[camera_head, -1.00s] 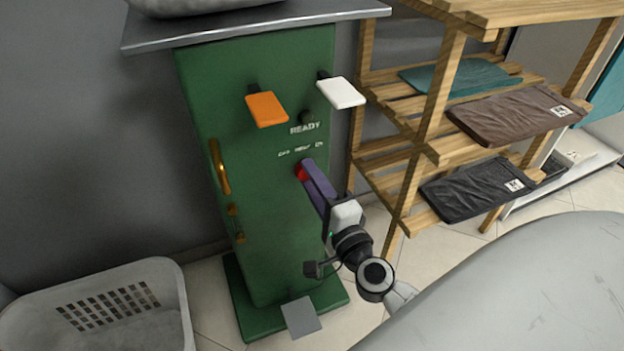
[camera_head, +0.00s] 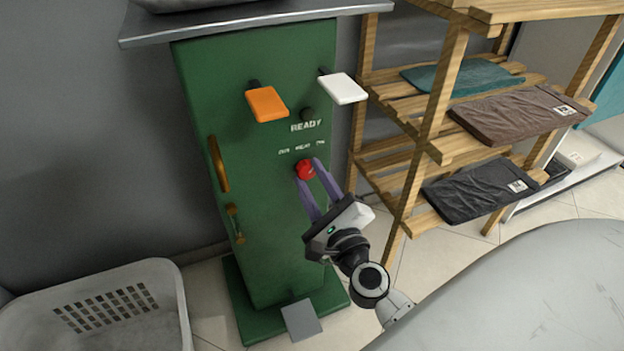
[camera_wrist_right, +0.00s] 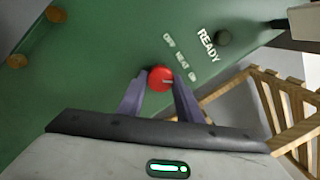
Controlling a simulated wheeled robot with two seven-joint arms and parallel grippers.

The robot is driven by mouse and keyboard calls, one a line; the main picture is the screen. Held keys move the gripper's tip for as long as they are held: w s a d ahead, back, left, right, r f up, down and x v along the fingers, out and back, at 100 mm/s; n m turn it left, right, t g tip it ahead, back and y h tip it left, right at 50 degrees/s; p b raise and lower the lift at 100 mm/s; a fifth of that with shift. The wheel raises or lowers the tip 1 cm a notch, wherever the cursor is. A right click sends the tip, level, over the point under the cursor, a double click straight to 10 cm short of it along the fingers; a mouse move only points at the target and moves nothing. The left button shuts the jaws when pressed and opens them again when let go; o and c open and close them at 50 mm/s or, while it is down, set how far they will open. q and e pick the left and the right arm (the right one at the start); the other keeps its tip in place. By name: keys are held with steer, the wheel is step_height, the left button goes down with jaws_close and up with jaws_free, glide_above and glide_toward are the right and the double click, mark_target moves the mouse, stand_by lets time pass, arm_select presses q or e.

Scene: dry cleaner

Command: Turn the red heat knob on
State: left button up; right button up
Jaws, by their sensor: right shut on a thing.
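The red heat knob (camera_head: 306,169) is on the front of the green cabinet (camera_head: 270,220), below the "OFF HEAT ON" lettering. It also shows in the right wrist view (camera_wrist_right: 160,79), with a pale mark on its face toward the right. My right gripper (camera_head: 310,174) has its purple fingers on either side of the knob and is shut on it. In the right wrist view, my right gripper (camera_wrist_right: 160,84) has one finger on each side of the knob. My left gripper is not in view.
An orange pedal-like handle (camera_head: 267,104) and a white one (camera_head: 343,88) stick out above the knob. A dark round lamp (camera_wrist_right: 223,38) sits by "READY". A wooden shelf (camera_head: 440,90) with folded clothes stands close on the right; a white basket (camera_head: 165,290) is at lower left.

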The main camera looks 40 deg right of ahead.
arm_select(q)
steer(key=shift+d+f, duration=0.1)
arm_select(e)
steer(key=shift+m, duration=0.3)
steer(key=o, duration=1)
steer(key=shift+o, duration=0.2)
arm_select(q)
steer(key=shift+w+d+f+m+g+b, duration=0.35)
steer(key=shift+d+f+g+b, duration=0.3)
steer(key=shift+b, duration=0.45)
arm_select(e)
steer(key=v, duration=1)
steer(key=shift+s, duration=0.2)
steer(key=shift+a, duration=0.15)
